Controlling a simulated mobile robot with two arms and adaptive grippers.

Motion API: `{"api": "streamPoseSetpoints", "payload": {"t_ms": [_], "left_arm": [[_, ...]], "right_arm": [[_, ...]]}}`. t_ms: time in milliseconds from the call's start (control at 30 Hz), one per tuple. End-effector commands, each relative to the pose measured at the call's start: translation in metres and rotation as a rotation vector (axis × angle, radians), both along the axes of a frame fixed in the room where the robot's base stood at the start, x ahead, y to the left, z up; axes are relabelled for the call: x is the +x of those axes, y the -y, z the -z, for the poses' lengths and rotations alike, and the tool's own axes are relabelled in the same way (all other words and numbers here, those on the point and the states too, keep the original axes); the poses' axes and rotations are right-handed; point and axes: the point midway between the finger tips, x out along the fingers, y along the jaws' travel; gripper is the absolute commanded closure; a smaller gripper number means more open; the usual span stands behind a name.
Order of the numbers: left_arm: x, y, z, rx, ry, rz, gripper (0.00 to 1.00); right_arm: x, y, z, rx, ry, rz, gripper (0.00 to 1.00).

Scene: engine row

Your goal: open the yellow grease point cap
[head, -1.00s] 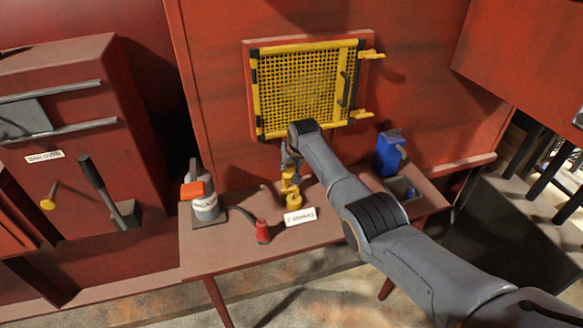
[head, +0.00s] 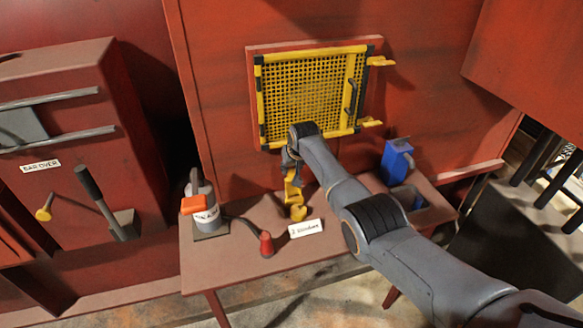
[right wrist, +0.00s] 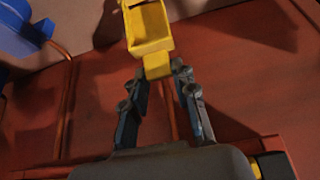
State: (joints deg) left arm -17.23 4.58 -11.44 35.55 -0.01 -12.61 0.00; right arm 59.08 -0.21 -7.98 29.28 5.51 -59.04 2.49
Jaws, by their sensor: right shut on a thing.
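The yellow grease point cap (head: 293,188) stands at the back of the red bench, above a yellow lower part (head: 298,212), with a white label beside it. My right gripper (head: 291,172) reaches it from above and is shut on it. In the right wrist view, the two dark fingertips (right wrist: 161,72) close on the narrow end of the yellow cap (right wrist: 150,32), which shows a hollow, box-like face. How far the cap stands open I cannot tell. My left gripper is not in view.
A yellow mesh guard (head: 312,95) with protruding latches hangs behind my arm. On the bench (head: 225,262) are a grey can with an orange part (head: 200,208), a red nozzle (head: 266,244) and a blue container (head: 397,160). The bench's front left is clear.

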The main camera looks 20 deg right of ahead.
Motion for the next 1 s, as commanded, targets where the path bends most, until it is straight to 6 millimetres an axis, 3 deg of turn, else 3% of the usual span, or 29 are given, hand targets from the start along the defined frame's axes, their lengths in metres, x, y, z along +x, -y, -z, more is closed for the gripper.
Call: {"api": "streamPoseSetpoints", "payload": {"t_ms": [33, 133, 167, 267, 700, 1000], "left_arm": [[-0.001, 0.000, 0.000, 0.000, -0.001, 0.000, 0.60], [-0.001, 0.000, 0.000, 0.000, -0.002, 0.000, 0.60], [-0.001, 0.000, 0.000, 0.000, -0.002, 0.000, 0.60], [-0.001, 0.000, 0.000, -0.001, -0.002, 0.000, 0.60], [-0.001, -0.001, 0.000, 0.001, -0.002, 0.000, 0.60], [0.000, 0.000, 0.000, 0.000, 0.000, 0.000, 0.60]], "right_arm": [[0.006, 0.000, -0.009, 0.000, 0.025, -0.001, 1.00], [0.006, 0.000, -0.010, 0.000, 0.025, -0.001, 1.00], [0.006, 0.000, -0.010, 0.000, 0.025, -0.001, 0.71], [0.006, 0.000, -0.009, 0.000, 0.023, -0.001, 0.50], [0.001, 0.000, -0.006, 0.000, 0.010, 0.000, 0.49], [-0.011, 0.000, -0.029, 0.000, 0.014, -0.001, 0.49]]}}
